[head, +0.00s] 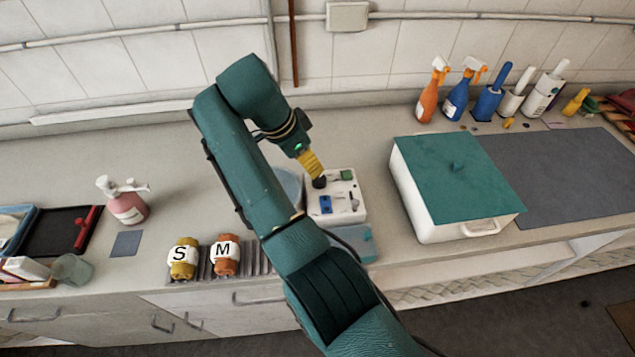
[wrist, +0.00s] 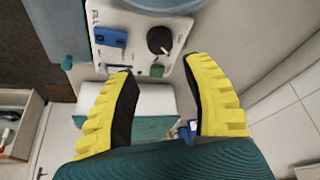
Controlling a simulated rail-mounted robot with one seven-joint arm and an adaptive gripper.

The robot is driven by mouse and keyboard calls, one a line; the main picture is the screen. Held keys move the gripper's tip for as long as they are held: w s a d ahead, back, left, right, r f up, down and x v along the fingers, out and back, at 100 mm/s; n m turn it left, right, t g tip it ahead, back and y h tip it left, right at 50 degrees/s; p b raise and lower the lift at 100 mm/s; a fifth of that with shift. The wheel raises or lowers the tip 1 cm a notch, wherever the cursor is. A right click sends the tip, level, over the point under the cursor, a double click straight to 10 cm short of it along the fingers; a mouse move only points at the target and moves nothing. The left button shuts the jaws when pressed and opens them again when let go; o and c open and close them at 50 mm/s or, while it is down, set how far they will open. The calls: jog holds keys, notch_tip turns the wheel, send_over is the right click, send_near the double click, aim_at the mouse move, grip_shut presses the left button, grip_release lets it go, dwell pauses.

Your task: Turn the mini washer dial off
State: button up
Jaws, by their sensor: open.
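The mini washer (head: 347,212) stands on the counter, with a white control panel that also shows in the wrist view (wrist: 132,24). Its black round dial (wrist: 160,40) has a light pointer mark; in the head view the dial (head: 319,182) sits just below my fingertips. My gripper (head: 313,167) is above the panel. In the wrist view my gripper (wrist: 160,66) is open, its yellow fingers apart and empty. The dial appears just past the fingertips, between them and nearer the right one. I cannot tell whether a finger touches it. My arm hides part of the washer.
A blue switch (wrist: 110,38) and a green part (wrist: 157,70) lie close to the dial. A white box with a teal lid (head: 455,170) stands to the right. Jars marked S (head: 183,258) and M (head: 226,256) stand at the front left. Spray bottles (head: 432,92) line the wall.

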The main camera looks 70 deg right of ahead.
aim_at(319, 179)
jog(key=p+x, duration=0.1)
jog(key=x, duration=0.8)
jog(key=shift+f, duration=0.1)
grip_shut()
